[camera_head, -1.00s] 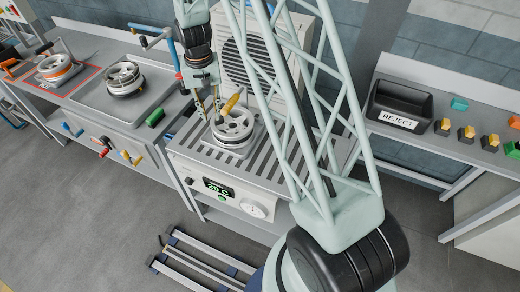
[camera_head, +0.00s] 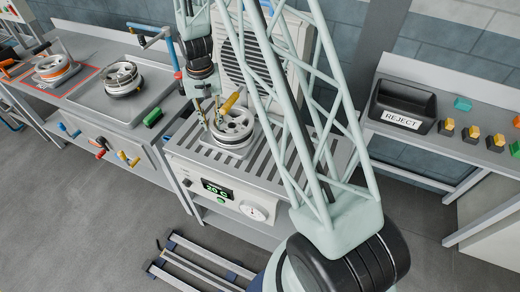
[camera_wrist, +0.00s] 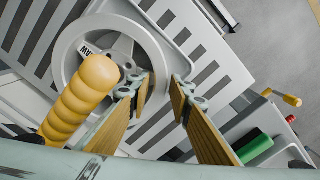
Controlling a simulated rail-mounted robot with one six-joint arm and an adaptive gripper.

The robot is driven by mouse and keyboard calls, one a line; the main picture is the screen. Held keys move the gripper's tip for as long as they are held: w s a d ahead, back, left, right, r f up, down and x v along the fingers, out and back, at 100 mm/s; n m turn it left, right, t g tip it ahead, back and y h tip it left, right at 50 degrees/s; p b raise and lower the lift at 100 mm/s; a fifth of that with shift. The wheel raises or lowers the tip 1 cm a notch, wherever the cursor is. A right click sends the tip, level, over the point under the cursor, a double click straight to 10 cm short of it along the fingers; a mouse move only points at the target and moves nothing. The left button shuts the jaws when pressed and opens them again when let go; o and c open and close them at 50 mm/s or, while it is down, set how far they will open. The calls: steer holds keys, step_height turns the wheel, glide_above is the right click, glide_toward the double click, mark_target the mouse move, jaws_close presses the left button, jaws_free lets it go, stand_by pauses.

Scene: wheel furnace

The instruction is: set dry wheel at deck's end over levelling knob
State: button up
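A grey spoked wheel (camera_head: 232,128) lies on the slatted deck (camera_head: 277,153) of the furnace unit; it also shows in the wrist view (camera_wrist: 66,48) with dark lettering on its hub. My gripper (camera_head: 210,121) is at the wheel's left side in the head view. In the wrist view its two yellow-padded fingers (camera_wrist: 160,92) stand apart, one over the wheel's opening and one outside the rim. Contact with the rim cannot be told. A ribbed yellow handle (camera_head: 231,103) rises close by the wheel, large in the wrist view (camera_wrist: 82,98). I cannot tell which knob is the levelling knob.
A second wheel (camera_head: 122,77) sits on a tray at left, and another (camera_head: 53,67) beyond it. A green handle (camera_head: 153,118) projects by the deck's left end. The front panel reads 20 C (camera_head: 216,189). A black REJECT bin (camera_head: 402,103) stands right.

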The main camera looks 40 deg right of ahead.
jaws_close()
steer(key=shift+r+p, duration=1.35)
steer(key=shift+r, duration=2.2)
